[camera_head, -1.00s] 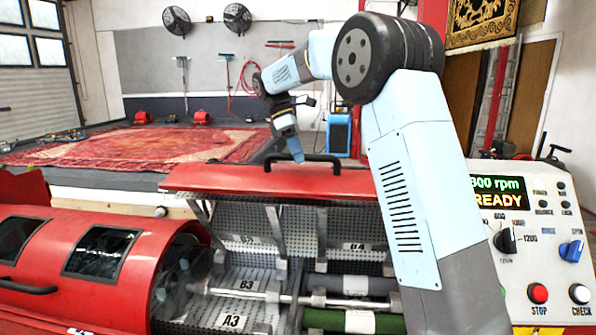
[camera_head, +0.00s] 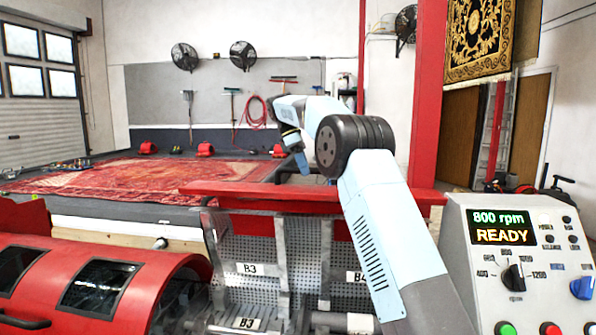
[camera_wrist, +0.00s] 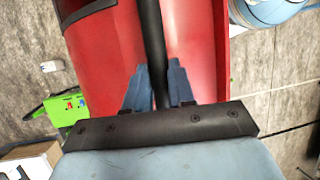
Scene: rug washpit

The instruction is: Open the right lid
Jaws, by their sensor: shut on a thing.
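The right lid (camera_head: 260,193) is red and stands raised at the back of its opening, seen nearly edge-on in the head view. Perforated compartments marked B3 and B4 show below it. My gripper (camera_head: 303,168) is just behind the lid's top edge. In the wrist view, the lid (camera_wrist: 100,65) shows as a red panel with a black bar handle (camera_wrist: 151,35) across it. My gripper's blue fingers (camera_wrist: 160,85) are shut on this handle, one on each side.
The left lid (camera_head: 150,290), red with dark windows, is down. A control panel (camera_head: 520,215) reading 800 rpm READY stands at the right. A red post (camera_head: 427,95) rises behind my arm. A red rug (camera_head: 120,185) lies on the platform behind.

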